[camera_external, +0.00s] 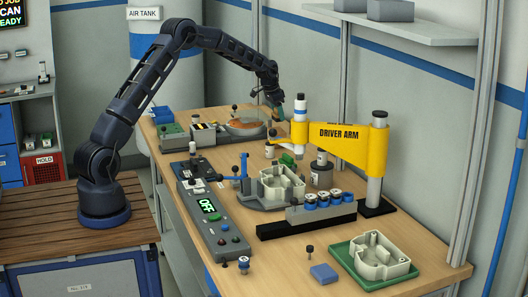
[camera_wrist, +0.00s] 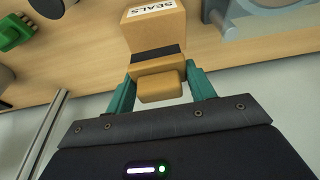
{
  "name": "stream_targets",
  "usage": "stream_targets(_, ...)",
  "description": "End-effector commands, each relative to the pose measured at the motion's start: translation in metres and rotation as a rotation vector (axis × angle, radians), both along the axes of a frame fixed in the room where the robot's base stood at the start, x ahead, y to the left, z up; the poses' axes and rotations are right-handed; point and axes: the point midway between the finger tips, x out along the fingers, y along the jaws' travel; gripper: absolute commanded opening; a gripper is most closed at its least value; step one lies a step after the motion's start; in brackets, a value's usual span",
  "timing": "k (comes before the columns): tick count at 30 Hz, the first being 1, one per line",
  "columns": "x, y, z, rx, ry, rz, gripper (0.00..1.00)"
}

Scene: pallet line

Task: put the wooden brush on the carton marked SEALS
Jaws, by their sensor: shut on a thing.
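My gripper (camera_wrist: 161,82) is shut on the wooden brush (camera_wrist: 160,88), a tan block with a dark bristle band, held between its two teal fingers in the wrist view. The tan carton marked SEALS (camera_wrist: 156,32) appears right beyond the bristles, its white label at the top edge of the picture. I cannot tell whether the bristles touch the carton. In the external view my gripper (camera_external: 277,104) is at the far end of the bench, beside the wall. The brush and carton are too small or hidden to make out clearly there.
The wooden bench (camera_external: 285,236) has a round dish (camera_external: 246,127) left of my gripper and a yellow driver arm (camera_external: 340,138) on posts to its right. A grey control box (camera_external: 206,210) and a pale housing (camera_external: 282,185) stand nearer. The wrist view shows a green part (camera_wrist: 14,33).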

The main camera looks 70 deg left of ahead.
Motion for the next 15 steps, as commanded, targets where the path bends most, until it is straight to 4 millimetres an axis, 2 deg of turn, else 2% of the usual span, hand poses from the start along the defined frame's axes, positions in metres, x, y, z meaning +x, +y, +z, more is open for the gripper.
stream_targets(5, 0.000, 0.000, -0.008, 0.000, -0.001, 0.000, 0.31)
stream_targets(12, 0.000, 0.000, -0.040, 0.000, 0.000, 0.000, 0.31)
stream_targets(15, 0.000, 0.000, -0.045, 0.000, -0.001, 0.000, 0.31)
